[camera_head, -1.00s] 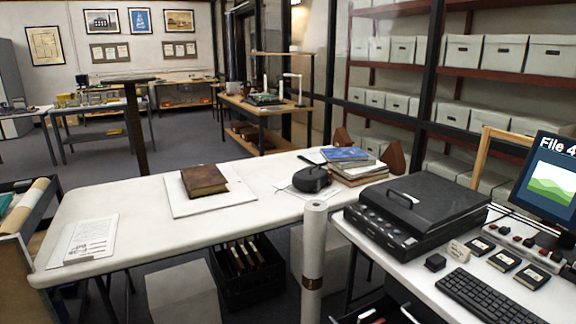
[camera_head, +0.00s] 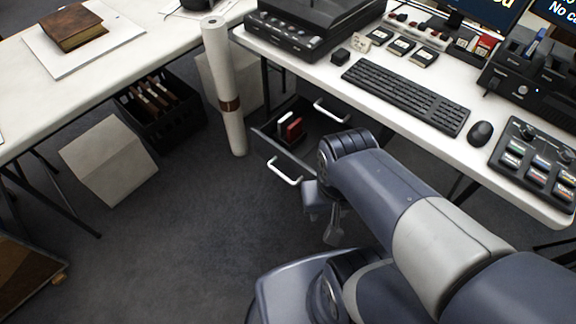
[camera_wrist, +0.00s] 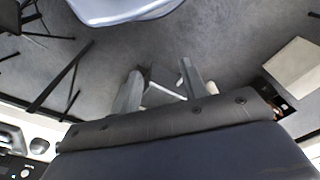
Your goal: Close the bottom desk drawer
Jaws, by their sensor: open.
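The bottom desk drawer stands pulled out under the white desk, its front panel (camera_head: 268,146) facing the floor area and its white bar handle (camera_head: 284,172) sticking out. Red and white items (camera_head: 291,127) lie inside it. The drawer above shows a white handle (camera_head: 331,111) and looks shut.
A white paper roll (camera_head: 224,90) stands upright left of the drawer. A black crate of folders (camera_head: 165,115) and a pale box (camera_head: 108,160) sit under the left table. The desk (camera_head: 350,83) overhangs, carrying a keyboard (camera_head: 406,95). Grey floor (camera_head: 190,235) in front is clear.

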